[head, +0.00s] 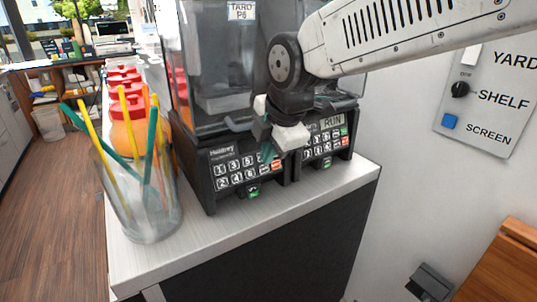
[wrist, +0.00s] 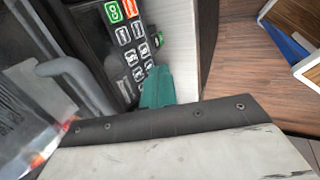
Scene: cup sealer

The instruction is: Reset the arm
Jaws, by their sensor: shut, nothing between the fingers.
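My gripper (head: 268,152) hangs from my white arm in front of the black dispenser machine in the head view. Its teal fingertips point down near the left keypad and are shut with nothing seen between them. In the wrist view the teal fingertips (wrist: 157,88) lie close to the keypad (wrist: 130,45); I cannot tell whether they touch it. My arm covers part of the machine's upper right.
A clear jar (head: 150,205) of yellow and teal straws stands at the counter's left end. Red-capped bottles (head: 130,110) stand behind it. The white counter (head: 270,218) has a bare front strip. A wall panel (head: 490,95) with a knob and blue button is at right.

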